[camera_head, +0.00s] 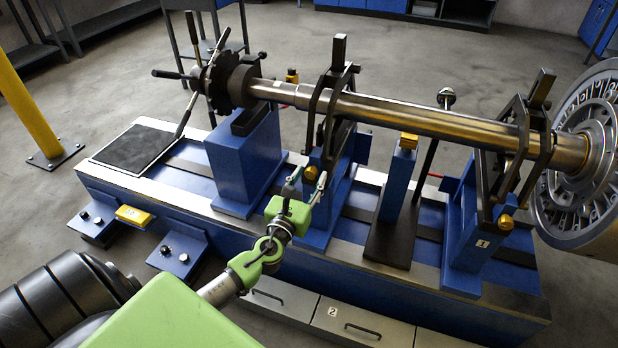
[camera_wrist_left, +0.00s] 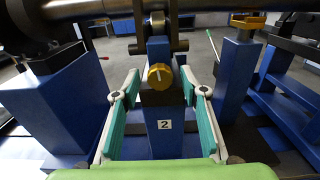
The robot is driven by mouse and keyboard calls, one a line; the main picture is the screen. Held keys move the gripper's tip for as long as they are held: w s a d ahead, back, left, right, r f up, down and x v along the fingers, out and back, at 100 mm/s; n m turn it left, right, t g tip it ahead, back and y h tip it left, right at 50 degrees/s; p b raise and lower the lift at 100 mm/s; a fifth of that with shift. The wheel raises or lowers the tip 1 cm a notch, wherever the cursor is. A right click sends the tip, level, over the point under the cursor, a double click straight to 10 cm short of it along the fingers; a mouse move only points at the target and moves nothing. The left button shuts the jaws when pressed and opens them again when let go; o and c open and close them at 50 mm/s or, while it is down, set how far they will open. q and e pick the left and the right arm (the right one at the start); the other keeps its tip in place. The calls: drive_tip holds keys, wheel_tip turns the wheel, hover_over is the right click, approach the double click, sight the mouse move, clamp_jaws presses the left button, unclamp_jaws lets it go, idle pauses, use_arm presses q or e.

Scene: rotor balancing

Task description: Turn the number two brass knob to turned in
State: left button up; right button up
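The number two brass knob (camera_wrist_left: 160,76) is a small round knob on the upper front of a blue post, above a white label "2" (camera_wrist_left: 164,125). A pale line shows across its face; its setting cannot be told. It also shows in the head view (camera_head: 311,169), just beyond my left fingertips. My left gripper (camera_head: 306,183) is open and empty. In the left wrist view its two green-padded fingers stand apart, left and right of the post, with the knob centred between them. I cannot see any contact. My right gripper is not in view.
A long steel shaft (camera_head: 420,114) lies across the stands above the knob, with a bladed rotor (camera_head: 585,170) at right. A second brass knob (camera_head: 505,222) sits on the post labelled 1. A yellow-topped blue post (camera_head: 398,180) stands between. Drawers (camera_head: 360,325) are below.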

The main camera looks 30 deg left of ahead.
use_arm(q)
drive_tip(key=c, duration=1.1)
drive_tip(key=shift+c, duration=0.2)
drive_tip(key=n+b, duration=0.2)
drive_tip(key=n, duration=0.3)
drive_tip(key=shift+f+n, duration=0.1)
drive_tip(key=shift+n, duration=0.8)
drive_tip(key=n+b, duration=0.1)
drive_tip(key=n, duration=0.3)
drive_tip(key=shift+n, duration=2.8)
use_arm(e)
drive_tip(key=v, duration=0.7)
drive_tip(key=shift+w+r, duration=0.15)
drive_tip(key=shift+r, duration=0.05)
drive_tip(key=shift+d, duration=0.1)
